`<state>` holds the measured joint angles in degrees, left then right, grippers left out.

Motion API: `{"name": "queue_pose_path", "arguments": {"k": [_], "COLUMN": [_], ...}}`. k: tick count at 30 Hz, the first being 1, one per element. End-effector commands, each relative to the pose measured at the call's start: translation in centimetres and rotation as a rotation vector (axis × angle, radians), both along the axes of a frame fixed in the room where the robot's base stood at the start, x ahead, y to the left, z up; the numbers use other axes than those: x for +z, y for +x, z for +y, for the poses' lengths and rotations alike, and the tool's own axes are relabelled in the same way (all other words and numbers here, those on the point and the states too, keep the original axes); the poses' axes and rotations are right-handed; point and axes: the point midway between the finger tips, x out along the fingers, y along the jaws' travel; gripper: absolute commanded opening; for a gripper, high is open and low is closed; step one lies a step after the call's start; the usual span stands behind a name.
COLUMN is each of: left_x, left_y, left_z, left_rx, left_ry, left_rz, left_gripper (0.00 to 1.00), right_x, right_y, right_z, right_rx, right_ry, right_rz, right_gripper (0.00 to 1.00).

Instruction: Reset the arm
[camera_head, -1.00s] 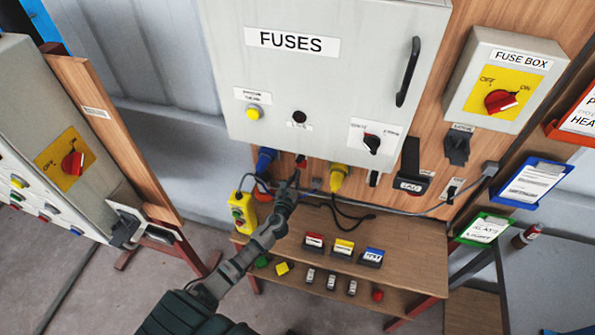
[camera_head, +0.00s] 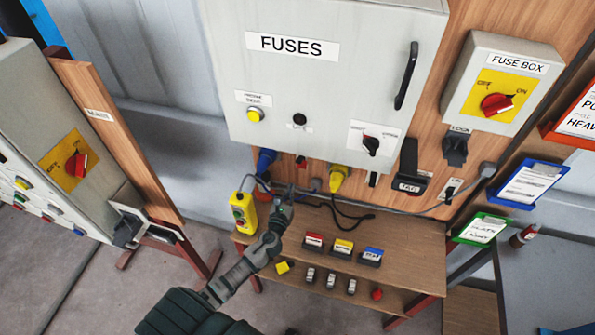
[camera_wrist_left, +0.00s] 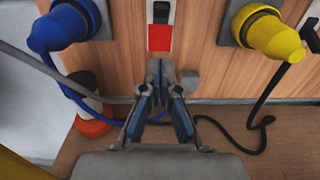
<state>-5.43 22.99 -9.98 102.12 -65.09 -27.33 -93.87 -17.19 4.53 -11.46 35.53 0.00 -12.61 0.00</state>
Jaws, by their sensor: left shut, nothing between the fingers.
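My left gripper (camera_head: 285,193) is in front of the wooden board, below the grey FUSES cabinet (camera_head: 330,90) and above the wooden shelf. In the left wrist view its two blue-lined fingers (camera_wrist_left: 163,88) point at the board, with nothing between them. A blue plug (camera_wrist_left: 60,28) is to its left and a yellow plug (camera_wrist_left: 270,38) to its right. A small red and white switch (camera_wrist_left: 160,30) is on the board just beyond the fingertips. The gripper touches none of these as far as I can see. My right gripper is not in view.
A yellow push-button box (camera_head: 241,212) hangs left of my gripper. The shelf (camera_head: 410,235) carries red, yellow and blue labelled blocks. A black cable (camera_wrist_left: 240,142) loops right of the fingers. A fuse box (camera_head: 500,85) and document holders (camera_head: 527,185) are at the right.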

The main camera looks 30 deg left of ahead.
Motion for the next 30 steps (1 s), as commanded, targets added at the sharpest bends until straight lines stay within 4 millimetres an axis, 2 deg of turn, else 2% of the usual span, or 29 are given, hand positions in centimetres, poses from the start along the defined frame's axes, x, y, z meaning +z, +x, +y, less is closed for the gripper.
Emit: {"name": "queue_pose_path", "arguments": {"k": [11,14,17,19,21,24,27,30], "left_x": [0.0,-0.2,-0.9,-2.2,-4.1,-6.8,-8.4,-9.3], "left_y": [0.0,-0.4,-2.2,-4.8,-8.4,-13.4,-17.4,-20.7], "left_z": [0.0,0.0,0.1,0.0,-0.5,-2.3,-4.3,-6.3], "left_rx": [0.0,0.013,0.087,0.195,0.351,0.6,0.819,1.012], "left_ry": [0.0,-0.051,-0.294,-0.607,-0.986,-1.447,-1.749,-1.952], "left_rz": [0.0,-0.003,-0.015,-0.03,-0.045,-0.062,-0.074,-0.082], "left_gripper": [0.0,0.0,0.0,0.0,0.0,0.0,0.0,0.0], "right_x": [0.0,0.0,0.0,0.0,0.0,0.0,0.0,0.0], "right_y": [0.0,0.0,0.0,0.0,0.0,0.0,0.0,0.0], "right_z": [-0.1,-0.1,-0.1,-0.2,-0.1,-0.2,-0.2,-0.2], "right_rx": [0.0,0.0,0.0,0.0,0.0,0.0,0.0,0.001], "right_ry": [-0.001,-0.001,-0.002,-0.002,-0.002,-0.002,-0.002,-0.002], "right_rz": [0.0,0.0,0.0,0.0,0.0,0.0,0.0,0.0], "right_gripper": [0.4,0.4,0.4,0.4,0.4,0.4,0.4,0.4]}}
